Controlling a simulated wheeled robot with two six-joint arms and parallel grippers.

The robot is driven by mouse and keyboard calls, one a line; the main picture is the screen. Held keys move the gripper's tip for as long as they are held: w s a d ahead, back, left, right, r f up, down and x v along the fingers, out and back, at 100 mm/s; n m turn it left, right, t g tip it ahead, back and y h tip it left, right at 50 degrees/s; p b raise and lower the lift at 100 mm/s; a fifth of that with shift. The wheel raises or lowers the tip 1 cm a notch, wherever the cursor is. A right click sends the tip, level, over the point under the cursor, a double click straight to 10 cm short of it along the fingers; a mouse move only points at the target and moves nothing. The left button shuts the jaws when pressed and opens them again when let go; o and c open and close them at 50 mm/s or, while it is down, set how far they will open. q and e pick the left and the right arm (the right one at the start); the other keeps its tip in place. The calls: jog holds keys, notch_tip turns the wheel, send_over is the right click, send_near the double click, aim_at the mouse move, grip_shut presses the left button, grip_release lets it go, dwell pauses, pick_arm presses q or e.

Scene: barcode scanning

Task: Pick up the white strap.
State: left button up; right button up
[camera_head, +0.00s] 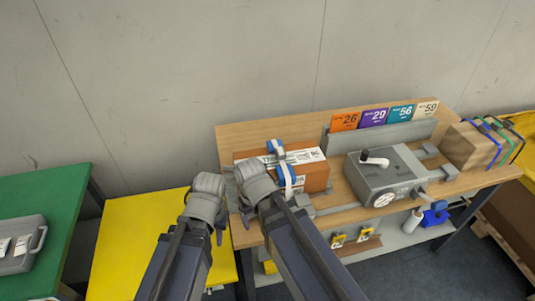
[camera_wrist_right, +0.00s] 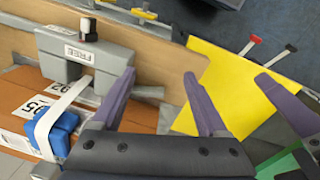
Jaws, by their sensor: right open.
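The white strap (camera_head: 287,173) runs over the top and front of a brown box (camera_head: 314,178) on the workbench, with a blue-and-white buckle on top. In the right wrist view, the strap (camera_wrist_right: 68,106) and a blue buckle piece (camera_wrist_right: 52,132) lie left of my right gripper's fingers. My right gripper (camera_wrist_right: 160,74) is open and empty, beside the box's left end. In the head view, its wrist is just left of the strap, and its fingers are mostly hidden. My left gripper (camera_head: 214,225) hangs over the yellow table; its jaw opening cannot be made out.
A grey device (camera_head: 383,180) with a dial stands right of the box. Numbered coloured cards (camera_head: 386,115) line the back. Another brown box (camera_head: 468,146) with coloured straps sits at the right end. A yellow table (camera_head: 120,245) and a green table (camera_head: 40,195) with a grey case (camera_head: 22,243) are left.

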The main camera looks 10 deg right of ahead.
jog(key=w+d+r+m+t+p, duration=0.1)
jog(key=w+d+r+t+p, duration=0.1)
jog(key=w+d+r+p, duration=0.4)
jog(key=m+t+p, duration=0.2)
jog(key=p, duration=0.2)
send_near(281, 151)
jog(key=f, duration=0.2)
jog(key=shift+d+f+y, duration=0.2)
jog(key=shift+f+y, duration=0.1)
jog(key=shift+y, duration=0.1)
jog(key=shift+w+d, duration=0.2)
jog(key=b+x, duration=0.2)
jog(key=b, duration=0.1)
jog(key=shift+w+f, duration=0.1)
jog(key=shift+f, duration=0.2)
pick_arm(q)
notch_tip(281, 151, up, 9)
jog(key=shift+r, duration=0.15)
pick_arm(e)
jog(key=shift+w+f, duration=0.1)
jog(key=b+x, duration=0.4)
jog(key=x, duration=0.1)
jog(key=shift+w+a+b, duration=0.15)
jog(key=shift+a+b, duration=0.05)
jog(key=shift+b, duration=0.15)
pick_arm(q)
notch_tip(281, 151, down, 5)
jog(key=shift+r, duration=0.2)
pick_arm(e)
jog(key=shift+c, duration=0.2)
